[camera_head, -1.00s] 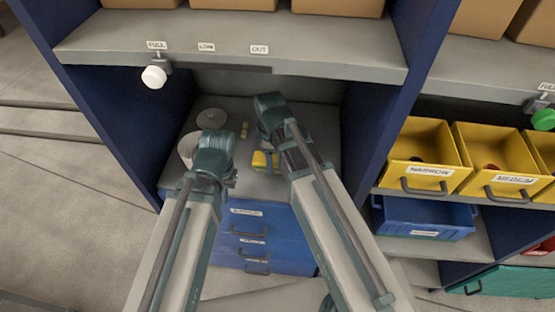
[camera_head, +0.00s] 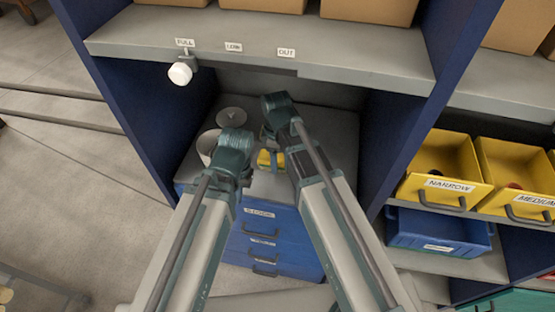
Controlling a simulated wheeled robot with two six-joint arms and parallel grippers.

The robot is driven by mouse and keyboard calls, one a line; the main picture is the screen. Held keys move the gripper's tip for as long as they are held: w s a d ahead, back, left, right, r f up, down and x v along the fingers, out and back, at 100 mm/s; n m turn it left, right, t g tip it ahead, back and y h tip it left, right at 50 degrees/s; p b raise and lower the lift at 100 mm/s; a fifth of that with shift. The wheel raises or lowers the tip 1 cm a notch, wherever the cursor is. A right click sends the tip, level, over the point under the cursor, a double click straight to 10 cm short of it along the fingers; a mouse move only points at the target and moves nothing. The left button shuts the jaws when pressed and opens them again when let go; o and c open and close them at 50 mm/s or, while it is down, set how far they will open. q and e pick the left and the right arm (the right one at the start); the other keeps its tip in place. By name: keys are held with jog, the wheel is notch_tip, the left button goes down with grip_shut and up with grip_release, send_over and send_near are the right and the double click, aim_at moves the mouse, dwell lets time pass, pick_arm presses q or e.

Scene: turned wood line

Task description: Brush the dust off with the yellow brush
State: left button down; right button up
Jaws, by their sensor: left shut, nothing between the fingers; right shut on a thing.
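My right gripper (camera_head: 267,134) is shut, with its fingers low over the grey counter top inside the blue bay. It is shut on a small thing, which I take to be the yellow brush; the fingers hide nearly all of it. My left gripper (camera_head: 246,176) is shut and empty, near the counter's front edge. A yellow piece with a darker band (camera_head: 265,159) shows between the two arms, partly covered by them; I cannot tell exactly what it is. No dust can be made out at this size.
A pale round dish with a centre knob (camera_head: 231,117) and a light bowl (camera_head: 207,146) stand at the counter's left. An overhanging shelf (camera_head: 330,60) carries a white knob (camera_head: 180,73). Blue side walls bound the bay. Yellow bins (camera_head: 440,190) stand at the right.

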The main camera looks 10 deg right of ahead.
jog(key=shift+w+d, duration=0.2)
jog(key=shift+w, duration=0.35)
jog(key=shift+w+d, duration=0.2)
jog(key=shift+w, duration=0.3)
jog(key=shift+s+d, duration=0.3)
jog(key=shift+d, duration=0.6)
jog(key=shift+s+d, duration=0.3)
jog(key=shift+d, duration=0.55)
jog(key=shift+s+d+f, duration=0.1)
jog(key=shift+s+d, duration=0.2)
jog(key=shift+d, duration=0.45)
jog(key=shift+s+d+f, duration=0.1)
jog(key=shift+s+d, duration=0.2)
jog(key=shift+d, duration=0.55)
grip_shut()
jog(key=shift+s+d+r, duration=0.1)
jog(key=shift+s+d, duration=0.2)
jog(key=shift+d, duration=0.55)
jog(key=shift+s+d, duration=0.25)
jog(key=shift+d, duration=0.6)
